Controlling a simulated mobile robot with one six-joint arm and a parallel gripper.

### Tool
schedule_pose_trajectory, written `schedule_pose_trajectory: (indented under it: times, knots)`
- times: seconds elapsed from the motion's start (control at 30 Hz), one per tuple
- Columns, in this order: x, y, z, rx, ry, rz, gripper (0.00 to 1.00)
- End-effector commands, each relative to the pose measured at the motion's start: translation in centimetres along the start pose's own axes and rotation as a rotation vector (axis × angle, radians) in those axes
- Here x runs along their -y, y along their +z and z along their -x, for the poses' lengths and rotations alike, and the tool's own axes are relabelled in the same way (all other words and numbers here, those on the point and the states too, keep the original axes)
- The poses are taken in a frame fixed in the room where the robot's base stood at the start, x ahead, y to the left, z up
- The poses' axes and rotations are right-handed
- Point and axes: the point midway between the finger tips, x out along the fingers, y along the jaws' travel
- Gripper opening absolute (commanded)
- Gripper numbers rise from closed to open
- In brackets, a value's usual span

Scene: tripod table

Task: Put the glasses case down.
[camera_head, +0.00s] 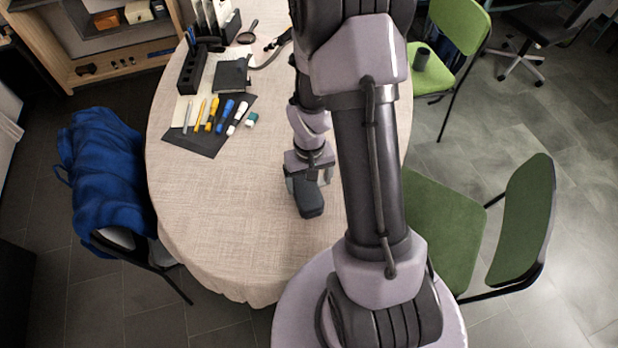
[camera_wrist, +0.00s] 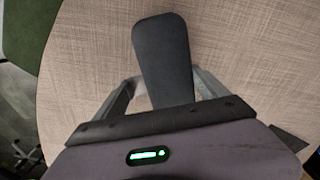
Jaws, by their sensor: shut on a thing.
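The glasses case (camera_head: 311,201) is dark grey and oblong with rounded ends. My gripper (camera_head: 306,180) is shut on it, over the right part of the table (camera_head: 215,240). In the wrist view the case (camera_wrist: 163,50) sticks out lengthwise from between the two fingers of my gripper (camera_wrist: 165,92), one on each side. Its near end is hidden by the gripper body. The case looks low over the cloth; I cannot tell whether it touches the table.
Several markers (camera_head: 210,115) lie on a dark sheet (camera_head: 205,141) at the back left. A black organiser (camera_head: 191,72), a dark notebook (camera_head: 231,74) and a magnifying glass (camera_head: 247,33) are behind. Green chairs (camera_head: 445,225) stand right. The table's left front is clear.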

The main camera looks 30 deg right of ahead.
Motion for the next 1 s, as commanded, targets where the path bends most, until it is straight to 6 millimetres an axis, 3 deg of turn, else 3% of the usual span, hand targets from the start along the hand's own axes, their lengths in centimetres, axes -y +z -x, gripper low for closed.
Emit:
schedule_pose_trajectory:
  times: [0.93,0.97,1.0]
  knots:
    - [0.0,0.0,-1.2,-0.001,0.0,0.001,0.11]
    - [0.0,0.0,-1.2,-0.001,0.0,0.001,0.87]
    - [0.0,0.0,-1.1,-0.001,0.0,0.001,0.95]
